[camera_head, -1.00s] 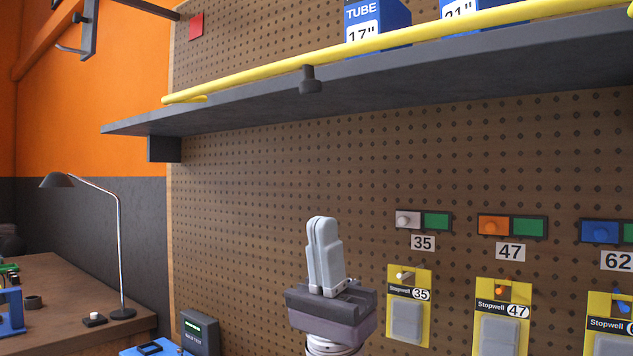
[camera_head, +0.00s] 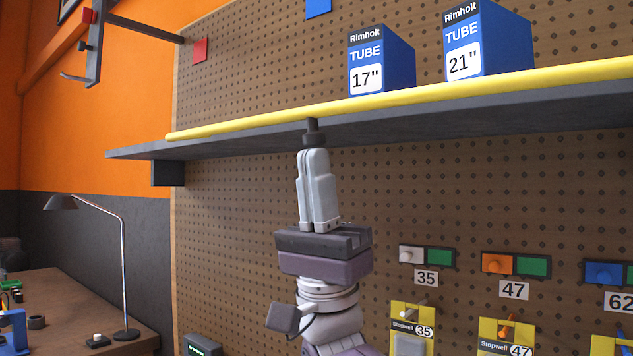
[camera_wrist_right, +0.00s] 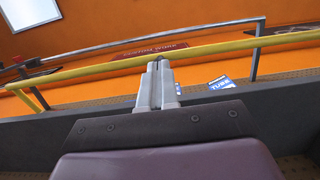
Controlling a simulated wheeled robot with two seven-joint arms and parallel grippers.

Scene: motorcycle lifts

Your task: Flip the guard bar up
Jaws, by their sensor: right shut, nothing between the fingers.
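The yellow guard bar (camera_head: 420,99) runs along the front edge of the dark grey shelf (camera_head: 450,120). A short dark knob (camera_head: 312,131) hangs below the bar near its left part. My right gripper (camera_head: 313,152) is shut and empty, pointing up, with its fingertips right under the knob; I cannot tell whether they touch. In the right wrist view, the shut fingers (camera_wrist_right: 158,64) point at the yellow bar (camera_wrist_right: 200,48), which crosses just beyond the tips. My left gripper is not in view.
Blue tube boxes marked 17" (camera_head: 380,60) and 21" (camera_head: 487,40) stand on the shelf behind the bar. Stopwell packs (camera_head: 410,325) hang on the pegboard at the lower right. A desk lamp (camera_head: 122,260) stands on a bench at the left.

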